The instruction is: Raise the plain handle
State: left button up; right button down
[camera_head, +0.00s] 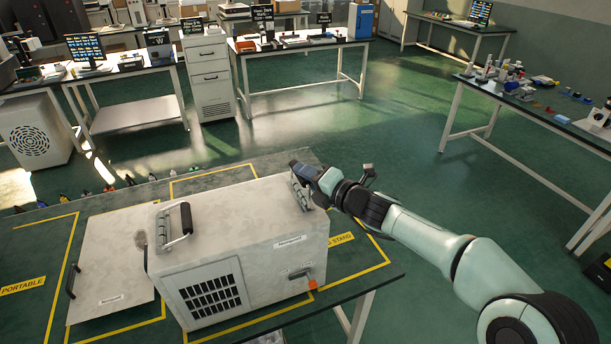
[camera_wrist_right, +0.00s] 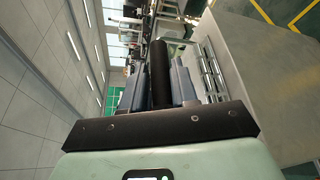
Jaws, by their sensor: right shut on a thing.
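A pale grey metal case (camera_head: 238,222) stands on the dark table. A handle with a black grip (camera_head: 187,218) and metal mount is at the left of its top. My right gripper (camera_head: 303,172) reaches from the right to the handle at the far right end of the top. In the right wrist view its two fingers (camera_wrist_right: 160,88) are shut on that handle's black grip (camera_wrist_right: 160,68), with a ribbed metal mount (camera_wrist_right: 212,72) beside it. In the head view my gripper partly hides this handle. I cannot tell which handle is the plain one. My left gripper is not in view.
A flat pale panel (camera_head: 112,262) with a dark handle (camera_head: 72,281) lies left of the case. Yellow tape marks the table (camera_head: 25,245). An orange-red part (camera_head: 312,284) sticks out at the case's front. Benches with equipment stand farther back, with open floor between.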

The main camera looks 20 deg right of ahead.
dwell(0.3)
jog(key=c, duration=1)
grip_release()
jog(key=shift+o, duration=0.2)
jog(key=shift+s+d, duration=0.1)
jog(key=v, duration=1.3)
